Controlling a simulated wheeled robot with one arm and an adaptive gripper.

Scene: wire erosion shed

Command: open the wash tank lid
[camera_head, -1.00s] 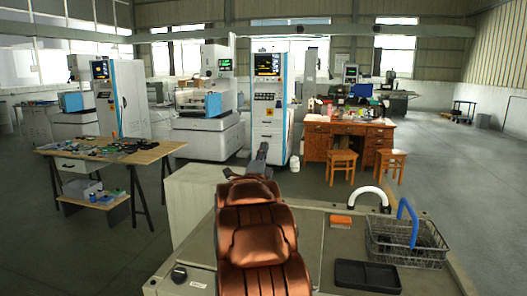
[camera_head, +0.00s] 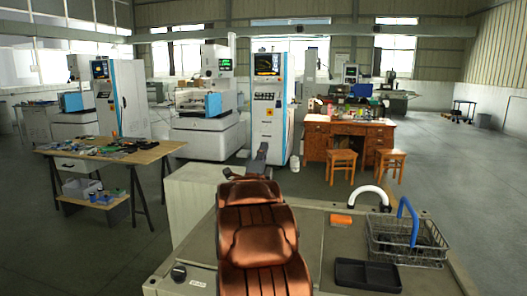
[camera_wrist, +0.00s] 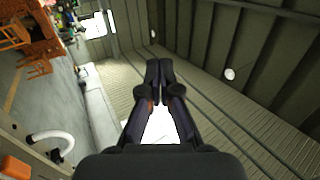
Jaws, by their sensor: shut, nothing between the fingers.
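The grey-green bench top (camera_head: 230,207) fills the front of the head view, running behind and to both sides of my arm. I take it to be the wash tank, but I cannot tell for certain which panel is its lid. A white curved handle or pipe (camera_head: 369,197) rises from its far edge, right of my arm, and also shows at lower left in the wrist view (camera_wrist: 50,140). My gripper (camera_wrist: 159,65) is shut and empty, raised in the air and apart from the handle. In the head view my arm hides part of the top.
On the top, right of my arm, are an orange block (camera_head: 341,221), a black tray (camera_head: 367,276) and a wire basket (camera_head: 405,243) with a blue handle. A work table (camera_head: 110,152) and wooden desk (camera_head: 347,137) stand beyond.

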